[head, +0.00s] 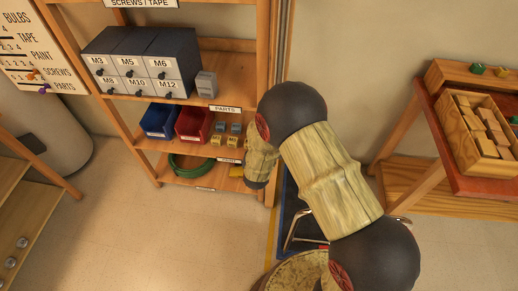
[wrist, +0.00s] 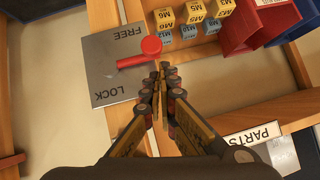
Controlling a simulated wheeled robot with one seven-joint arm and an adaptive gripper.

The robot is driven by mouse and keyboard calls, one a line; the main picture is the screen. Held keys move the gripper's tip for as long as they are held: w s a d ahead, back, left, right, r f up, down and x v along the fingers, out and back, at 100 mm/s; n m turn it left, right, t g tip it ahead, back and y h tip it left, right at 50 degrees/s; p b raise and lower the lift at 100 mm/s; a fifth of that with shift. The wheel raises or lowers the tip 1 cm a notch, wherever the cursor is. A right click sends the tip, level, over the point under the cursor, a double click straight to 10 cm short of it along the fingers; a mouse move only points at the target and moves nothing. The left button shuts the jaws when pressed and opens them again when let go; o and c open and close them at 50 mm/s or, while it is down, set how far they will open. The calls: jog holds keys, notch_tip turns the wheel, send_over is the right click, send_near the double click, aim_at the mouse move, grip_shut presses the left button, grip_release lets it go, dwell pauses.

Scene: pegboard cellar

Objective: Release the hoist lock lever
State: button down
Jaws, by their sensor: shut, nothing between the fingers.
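In the wrist view a grey metal plate (wrist: 101,80) reads FREE at its top and LOCK at its bottom, both upside down. A red lever (wrist: 131,61) lies across the plate between the two words, nearer FREE in the picture, with its round red knob (wrist: 151,46) at the right end. My gripper (wrist: 163,70) is shut and empty, its fingertips just below and right of the knob. I cannot tell whether they touch the lever. In the head view my arm hides the plate, lever and gripper.
Small labelled boxes (wrist: 192,20) and a red bin (wrist: 250,25) sit beside the plate in the wrist view. The wooden shelf also holds a blue bin (head: 160,121) and grey drawers (head: 140,62). A workbench with a wooden block tray (head: 456,125) stands right.

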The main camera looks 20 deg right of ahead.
jog(key=shift+w+a+f, duration=0.2)
jog(key=shift+a+f, duration=0.2)
jog(key=shift+f, duration=0.15)
dwell(0.8)
